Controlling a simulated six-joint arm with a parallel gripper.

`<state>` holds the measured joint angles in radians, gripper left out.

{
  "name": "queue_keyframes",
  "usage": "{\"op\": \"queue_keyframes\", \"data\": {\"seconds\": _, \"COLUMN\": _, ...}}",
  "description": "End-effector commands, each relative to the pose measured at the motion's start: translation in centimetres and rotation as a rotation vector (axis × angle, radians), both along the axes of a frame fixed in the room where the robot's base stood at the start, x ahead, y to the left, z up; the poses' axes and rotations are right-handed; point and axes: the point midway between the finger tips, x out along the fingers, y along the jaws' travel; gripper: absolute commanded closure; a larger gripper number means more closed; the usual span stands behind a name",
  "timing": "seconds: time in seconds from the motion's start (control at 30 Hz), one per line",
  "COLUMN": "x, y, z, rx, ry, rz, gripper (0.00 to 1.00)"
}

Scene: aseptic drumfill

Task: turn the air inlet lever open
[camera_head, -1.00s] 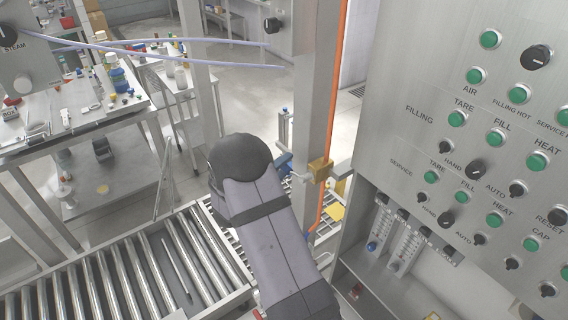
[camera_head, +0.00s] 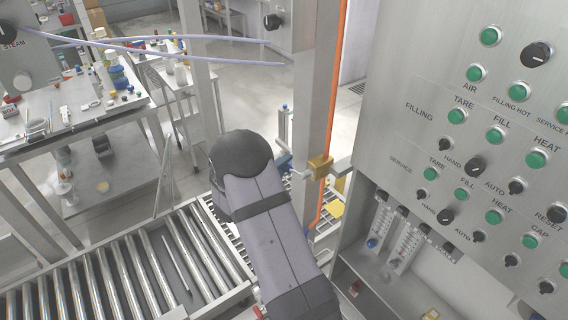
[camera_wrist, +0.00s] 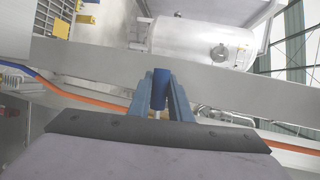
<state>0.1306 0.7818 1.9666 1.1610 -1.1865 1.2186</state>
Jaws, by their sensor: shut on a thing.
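The air inlet lever shows as a dark blue handle (camera_wrist: 159,88) in the wrist view. My gripper (camera_wrist: 160,84) has its two lighter blue fingers shut on this handle, one on each side. In the head view a brass valve block (camera_head: 320,167) sits on the post beside the orange hose, with a short pale stem toward my gripper. My gripper (camera_head: 284,163) shows there only as a bit of blue behind my wrist, left of the block. My arm hides most of the lever, and its turn angle cannot be told.
A grey control panel (camera_head: 430,85) with green buttons and black knobs fills the right side. A roller conveyor (camera_head: 130,275) lies at lower left. The orange hose (camera_head: 336,90) runs down the steel post. A cluttered workbench (camera_head: 75,125) stands at far left.

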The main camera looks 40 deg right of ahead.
Motion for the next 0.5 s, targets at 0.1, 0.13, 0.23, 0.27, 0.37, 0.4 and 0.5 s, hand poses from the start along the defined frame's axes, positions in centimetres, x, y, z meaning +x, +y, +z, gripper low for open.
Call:
{"op": "queue_keyframes", "data": {"seconds": 0.1, "x": 0.0, "y": 0.0, "z": -0.4, "rx": 0.000, "ry": 0.063, "rz": -0.001, "gripper": 1.00}}
{"op": "queue_keyframes", "data": {"seconds": 0.13, "x": 0.0, "y": 0.0, "z": -0.6, "rx": 0.000, "ry": 0.083, "rz": 0.000, "gripper": 1.00}}
{"op": "queue_keyframes", "data": {"seconds": 0.23, "x": -0.1, "y": 0.0, "z": -1.1, "rx": 0.001, "ry": 0.159, "rz": 0.000, "gripper": 1.00}}
{"op": "queue_keyframes", "data": {"seconds": 0.27, "x": -0.2, "y": 0.0, "z": -1.3, "rx": 0.001, "ry": 0.185, "rz": 0.000, "gripper": 1.00}}
{"op": "queue_keyframes", "data": {"seconds": 0.37, "x": -0.4, "y": 0.1, "z": -1.9, "rx": 0.002, "ry": 0.275, "rz": 0.001, "gripper": 1.00}}
{"op": "queue_keyframes", "data": {"seconds": 0.4, "x": -0.5, "y": 0.1, "z": -2.2, "rx": 0.001, "ry": 0.314, "rz": 0.000, "gripper": 1.00}}
{"op": "queue_keyframes", "data": {"seconds": 0.5, "x": -0.8, "y": 0.1, "z": -2.8, "rx": 0.002, "ry": 0.408, "rz": 0.001, "gripper": 1.00}}
